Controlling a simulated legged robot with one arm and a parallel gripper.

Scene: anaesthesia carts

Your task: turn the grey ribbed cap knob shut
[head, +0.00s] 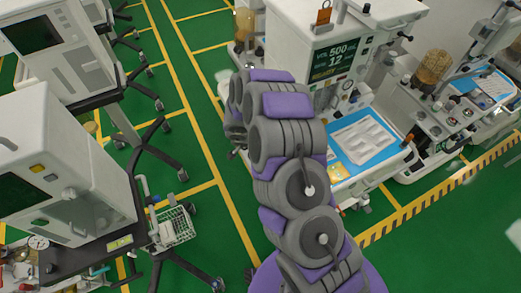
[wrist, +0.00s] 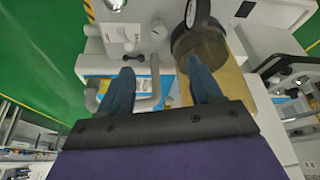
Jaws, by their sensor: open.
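My gripper (wrist: 160,70) shows in the wrist view with its two dark blue fingers well apart and nothing between them. In that view a dark grey round cap (wrist: 192,38) sits on a brownish see-through canister (wrist: 207,52), just beyond the right fingertip. I cannot tell for sure whether this is the ribbed cap knob, or whether the finger touches it. In the head view my grey and purple arm fills the middle and hides the gripper's fingers. No ribbed knob can be made out clearly there.
In the head view, a white cart with a display (head: 338,60) and a blue-edged tray (head: 411,154) stands right of my arm. An amber-filled canister (head: 431,68) stands farther right. A monitor cart (head: 65,150) and wire basket (head: 176,226) are at left. Green floor (head: 195,130) lies between.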

